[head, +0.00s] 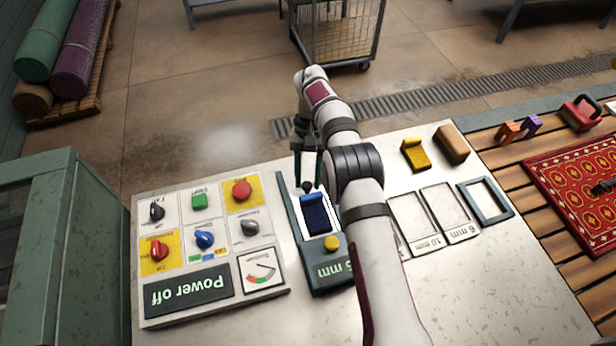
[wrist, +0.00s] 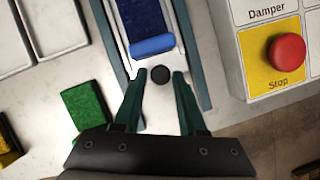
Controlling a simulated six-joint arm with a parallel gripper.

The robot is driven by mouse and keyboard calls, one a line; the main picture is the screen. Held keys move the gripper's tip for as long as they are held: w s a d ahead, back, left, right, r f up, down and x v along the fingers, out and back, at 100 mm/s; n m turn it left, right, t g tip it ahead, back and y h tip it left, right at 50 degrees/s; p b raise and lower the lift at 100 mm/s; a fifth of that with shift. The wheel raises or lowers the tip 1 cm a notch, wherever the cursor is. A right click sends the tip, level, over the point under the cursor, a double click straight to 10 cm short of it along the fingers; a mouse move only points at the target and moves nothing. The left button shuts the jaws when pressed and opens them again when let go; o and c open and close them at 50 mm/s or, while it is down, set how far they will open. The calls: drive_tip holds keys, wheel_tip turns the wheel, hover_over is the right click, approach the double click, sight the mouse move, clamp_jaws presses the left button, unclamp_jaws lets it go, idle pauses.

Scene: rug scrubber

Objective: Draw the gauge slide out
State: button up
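The gauge is a dark teal frame (head: 288,212) on the worktop, with a yellow button (head: 331,243) and a display reading in mm, partly hidden by my arm. Inside it is a pale slide (wrist: 126,35) carrying a dark blue block with a lighter blue edge (wrist: 152,46). A black round knob (wrist: 160,75) sits at the slide's end; it also shows in the head view (head: 307,187). My gripper (wrist: 160,72) is open, its teal fingers on either side of the knob with small visible gaps. In the head view my gripper (head: 307,176) reaches down at the frame's far end.
A control panel (head: 213,290) with knobs, a red Stop button (head: 242,190) and a "Power off" display stands left of the gauge. A green block (wrist: 88,113) lies beside the gauge. Marked trays (head: 447,212), a yellow block (head: 415,155) and a brown block (head: 452,143) are to the right.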

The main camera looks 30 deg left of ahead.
drive_tip(key=shift+o, duration=1.2)
drive_tip(key=shift+r, duration=0.2)
drive_tip(key=r, duration=0.2)
drive_tip(key=d+r, duration=0.1)
drive_tip(key=r, duration=0.1)
drive_tip(key=shift+w+d+r, duration=0.2)
drive_tip(key=shift+r, duration=0.15)
drive_tip(key=w+d+r, duration=0.1)
drive_tip(key=d+r, duration=0.5)
drive_tip(key=d, duration=0.4)
drive_tip(key=shift+w, duration=0.3)
